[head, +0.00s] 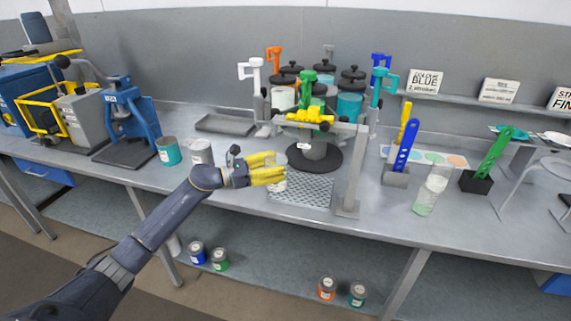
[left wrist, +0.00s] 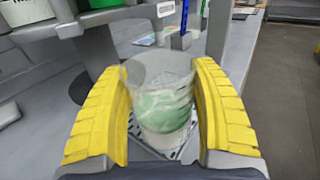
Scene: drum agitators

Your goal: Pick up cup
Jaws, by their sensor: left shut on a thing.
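My left gripper (head: 268,168) has yellow fingers and is at the left edge of the perforated plate (head: 308,192), in front of the stand. In the left wrist view the gripper (left wrist: 163,100) is shut on a translucent cup (left wrist: 160,72), one finger on each side. Green and white show in or through the cup. In the head view the fingers hide most of this cup; I cannot tell whether its bottom touches the plate. A second clear cup (head: 432,190) with pale green in it stands on the bench at the right. My right gripper is out of view.
A grey post (head: 352,165) stands right of the gripper and joins a crossbar above. A teal can (head: 169,151) and a grey can (head: 202,152) stand to the left. A blue spatula (head: 405,145) stands in a holder. The front bench strip is clear.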

